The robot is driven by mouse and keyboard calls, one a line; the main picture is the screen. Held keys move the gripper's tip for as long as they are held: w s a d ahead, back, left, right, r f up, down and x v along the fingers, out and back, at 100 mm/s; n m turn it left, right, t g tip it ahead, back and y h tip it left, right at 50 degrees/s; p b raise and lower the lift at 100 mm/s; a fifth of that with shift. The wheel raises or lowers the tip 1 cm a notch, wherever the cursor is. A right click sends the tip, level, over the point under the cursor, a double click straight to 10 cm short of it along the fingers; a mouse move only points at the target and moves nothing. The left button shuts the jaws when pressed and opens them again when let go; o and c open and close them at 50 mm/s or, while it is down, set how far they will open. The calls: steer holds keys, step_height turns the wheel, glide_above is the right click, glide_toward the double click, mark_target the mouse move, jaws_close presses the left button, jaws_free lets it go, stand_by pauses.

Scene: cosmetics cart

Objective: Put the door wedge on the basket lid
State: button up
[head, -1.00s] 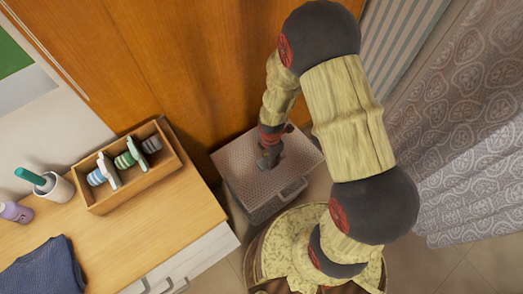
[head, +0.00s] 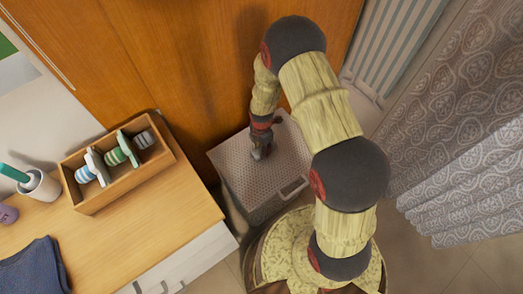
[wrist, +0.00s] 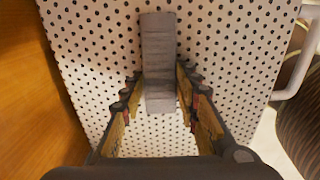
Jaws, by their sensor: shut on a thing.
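The door wedge (wrist: 158,60) is a grey ribbed strip in the wrist view. My gripper (wrist: 160,90) is shut on its near part, with one finger on each side. The basket lid (wrist: 235,60) is white with dark round holes and fills most of the wrist view behind the wedge. In the head view, my gripper (head: 260,150) is low over the basket lid (head: 290,160), near its middle. Whether the wedge touches the lid I cannot tell. The wedge is hard to make out in the head view.
The basket (head: 262,206) stands between an orange wooden panel (head: 190,70) and my base. A wooden table (head: 150,225) at left bears a wooden box (head: 115,185) with rolled items, a white cup (head: 40,186) and blue cloth (head: 35,270). A patterned curtain (head: 450,130) hangs at right.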

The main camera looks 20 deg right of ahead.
steer(key=shift+r, duration=0.1)
steer(key=shift+f, duration=0.2)
steer(key=o, duration=1.1)
steer(key=shift+o, duration=0.3)
steer(key=shift+r, duration=0.1)
